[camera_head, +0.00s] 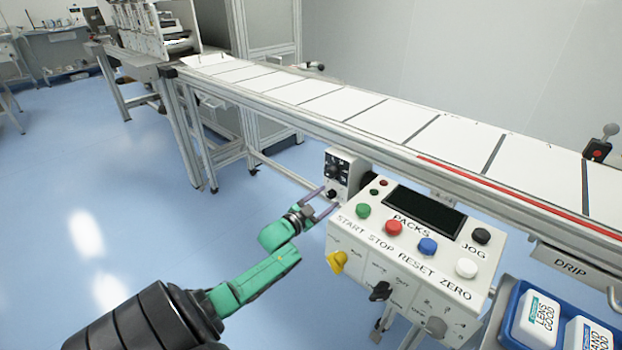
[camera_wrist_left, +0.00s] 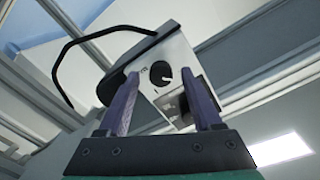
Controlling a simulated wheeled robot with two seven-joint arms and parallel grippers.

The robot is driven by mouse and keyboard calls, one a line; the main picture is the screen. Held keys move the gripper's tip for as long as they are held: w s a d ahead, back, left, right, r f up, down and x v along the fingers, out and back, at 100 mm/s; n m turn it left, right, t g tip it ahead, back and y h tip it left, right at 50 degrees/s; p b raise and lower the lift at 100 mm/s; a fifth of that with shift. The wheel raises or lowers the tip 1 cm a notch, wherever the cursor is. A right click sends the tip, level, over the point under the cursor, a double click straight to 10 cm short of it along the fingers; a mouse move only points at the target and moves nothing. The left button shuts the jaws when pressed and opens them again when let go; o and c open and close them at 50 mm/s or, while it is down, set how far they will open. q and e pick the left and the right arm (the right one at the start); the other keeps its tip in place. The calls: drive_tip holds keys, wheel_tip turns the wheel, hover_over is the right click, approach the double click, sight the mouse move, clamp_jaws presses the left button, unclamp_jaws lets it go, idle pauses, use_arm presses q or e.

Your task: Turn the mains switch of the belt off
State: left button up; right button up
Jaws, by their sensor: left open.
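The belt (camera_head: 385,118) runs across the head view with white panels. A small white switch box (camera_head: 342,172) with dark knobs hangs at its near side. My left gripper (camera_head: 330,201), green with purple fingers, is open just in front of that box's lower part. In the left wrist view the white box (camera_wrist_left: 174,64) stands beyond the open left gripper (camera_wrist_left: 160,76), and a round black knob with a white mark (camera_wrist_left: 160,75) shows between the fingers. I see no contact and cannot read its label. My right gripper is not in view.
A control panel (camera_head: 373,237) with coloured buttons, a dark display and several knobs stands right of the gripper. A blue tray (camera_head: 509,294) with white packs is at lower right. The blue floor (camera_head: 130,200) at left is clear. A black cable (camera_wrist_left: 62,62) loops beside the box.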

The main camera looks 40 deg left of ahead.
use_arm(q)
drive_tip(key=shift+s+r+p, duration=0.1)
drive_tip(key=shift+s+p, duration=0.2)
drive_tip(key=shift+s, duration=0.65)
drive_tip(key=s+p, duration=0.2)
drive_tip(key=s, duration=0.9)
drive_tip(key=shift+s+d, duration=0.15)
drive_tip(key=shift+s, duration=0.2)
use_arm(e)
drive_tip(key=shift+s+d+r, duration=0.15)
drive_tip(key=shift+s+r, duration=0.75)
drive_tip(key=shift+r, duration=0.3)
